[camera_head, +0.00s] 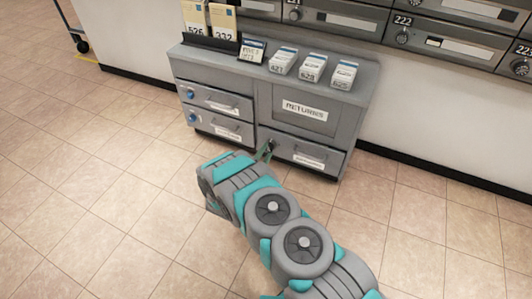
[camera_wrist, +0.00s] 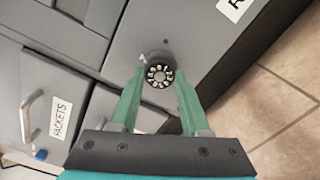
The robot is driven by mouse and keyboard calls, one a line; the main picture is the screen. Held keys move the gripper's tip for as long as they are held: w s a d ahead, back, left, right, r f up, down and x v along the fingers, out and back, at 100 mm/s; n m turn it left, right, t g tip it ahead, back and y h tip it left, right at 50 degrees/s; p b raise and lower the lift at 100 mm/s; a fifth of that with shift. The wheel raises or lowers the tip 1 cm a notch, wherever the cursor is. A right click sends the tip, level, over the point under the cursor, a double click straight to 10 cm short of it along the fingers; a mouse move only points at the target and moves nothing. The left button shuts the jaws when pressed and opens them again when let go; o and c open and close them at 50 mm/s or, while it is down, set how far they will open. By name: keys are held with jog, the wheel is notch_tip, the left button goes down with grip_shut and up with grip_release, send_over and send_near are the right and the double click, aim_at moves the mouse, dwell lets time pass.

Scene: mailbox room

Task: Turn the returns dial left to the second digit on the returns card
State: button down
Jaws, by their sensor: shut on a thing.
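The returns dial (camera_wrist: 158,75) is a small round black knob with a ring of pale marks, in the wrist view. It sits on a grey front panel, with a small white mark just beside its rim. My gripper (camera_wrist: 160,82) has its green fingers on either side of the dial and is shut on it. In the head view my gripper (camera_head: 264,152) is at the left end of the lower right drawer (camera_head: 300,152), and the dial is mostly hidden there. A dark-framed card (camera_head: 251,50) stands on the cabinet top; its writing is too small to read surely.
The grey cabinet (camera_head: 262,100) has a panel labelled RETURNS (camera_head: 304,108) and left drawers with blue knobs (camera_head: 191,93). Several white boxes (camera_head: 313,67) stand on top. Mailboxes (camera_head: 430,30) line the wall. The tiled floor (camera_head: 100,180) is clear.

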jog(key=shift+n, duration=1.1)
jog(key=shift+c, duration=1.9)
grip_release()
jog(key=v, duration=0.7)
jog(key=shift+s+a+p, duration=0.15)
jog(key=shift+s+p, duration=0.15)
jog(key=shift+s, duration=0.05)
jog(key=shift+s, duration=0.1)
